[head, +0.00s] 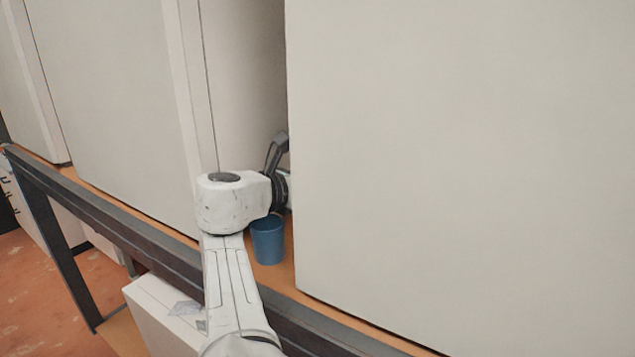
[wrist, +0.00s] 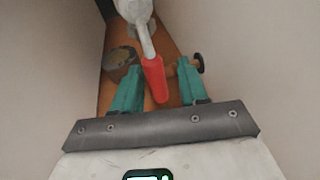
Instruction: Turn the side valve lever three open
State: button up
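In the wrist view a red lever handle (wrist: 155,80) hangs from a grey-white valve body (wrist: 135,12) at the top. My gripper (wrist: 160,72) has two teal fingers spread apart, one on each side of the red handle. I see gaps on both sides, so the fingers are not closed on it. Whether this lever is number three cannot be told. In the head view my arm reaches into the gap between two tall cabinets, and the lever and fingers are hidden there.
A blue cup (head: 267,240) stands on the wooden shelf beneath my wrist. The large right cabinet (head: 460,170) and the left cabinet (head: 120,100) bound the narrow gap. In the wrist view a round brownish object (wrist: 120,58) lies left and a dark knob (wrist: 199,62) right.

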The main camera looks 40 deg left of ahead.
jog(key=shift+s+a, duration=0.1)
jog(key=shift+s, duration=0.05)
jog(key=b+v, duration=0.1)
jog(key=v, duration=0.9)
jog(key=shift+s, duration=0.25)
jog(key=c, duration=0.3)
dwell(0.3)
jog(key=shift+s+a+p, duration=0.2)
jog(key=shift+a+p, duration=0.25)
jog(key=shift+a, duration=0.25)
